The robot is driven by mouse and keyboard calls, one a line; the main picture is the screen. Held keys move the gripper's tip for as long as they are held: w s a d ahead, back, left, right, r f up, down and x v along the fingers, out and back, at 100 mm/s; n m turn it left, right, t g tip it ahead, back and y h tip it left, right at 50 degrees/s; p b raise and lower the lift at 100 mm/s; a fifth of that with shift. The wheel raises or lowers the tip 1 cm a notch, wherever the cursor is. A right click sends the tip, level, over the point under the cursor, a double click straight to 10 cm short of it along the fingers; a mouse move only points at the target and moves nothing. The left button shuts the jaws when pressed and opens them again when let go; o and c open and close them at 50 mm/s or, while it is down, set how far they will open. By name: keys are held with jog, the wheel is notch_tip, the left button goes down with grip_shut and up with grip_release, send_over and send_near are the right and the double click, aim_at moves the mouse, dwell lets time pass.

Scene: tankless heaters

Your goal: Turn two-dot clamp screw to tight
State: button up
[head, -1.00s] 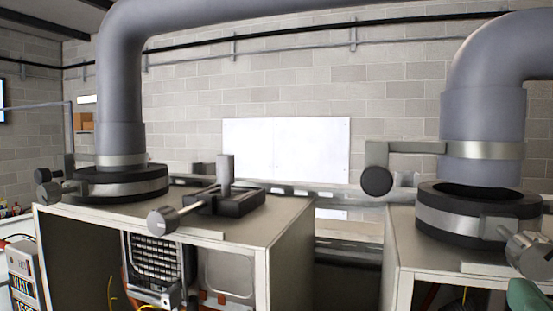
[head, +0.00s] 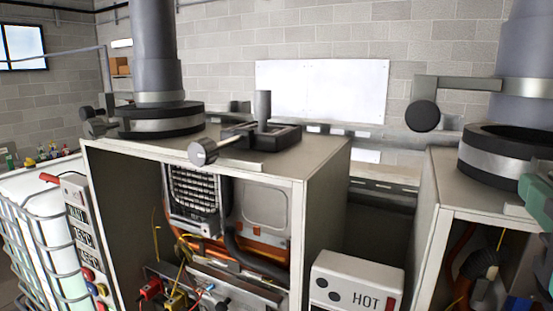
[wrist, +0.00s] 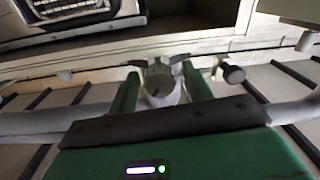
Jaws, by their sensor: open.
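My gripper (wrist: 162,78) shows in the wrist view with its two green fingers apart. A round grey screw knob (wrist: 162,90) with a dark line on its face appears between the fingers; I cannot tell whether they touch it. In the head view, only a green part of my gripper shows at the right edge, over the right heater's clamp collar (head: 500,160); its fingertips are out of view. That collar's screw is hidden there. No dot marks are readable on any screw, so I cannot tell which has two dots.
The left heater (head: 325,185) carries another clamp collar (head: 160,120), a grey knob (head: 203,152) on a rod and an upright post (head: 262,105). A black round knob (head: 422,116) hangs from the right pipe's bracket. A HOT box (head: 355,285) stands between the heaters.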

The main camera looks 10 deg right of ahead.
jog(key=c, duration=1)
jog(key=shift+o, duration=0.2)
jog(key=shift+m, duration=0.3)
jog(key=shift+f+m+b, duration=0.1)
jog(key=shift+m+b, duration=0.4)
jog(key=shift+m, duration=0.4)
jog(key=shift+m+b, duration=0.5)
jog(key=shift+m, duration=1.6)
jog(key=o, duration=1)
jog(key=shift+d, duration=0.1)
jog(key=shift+c, duration=0.2)
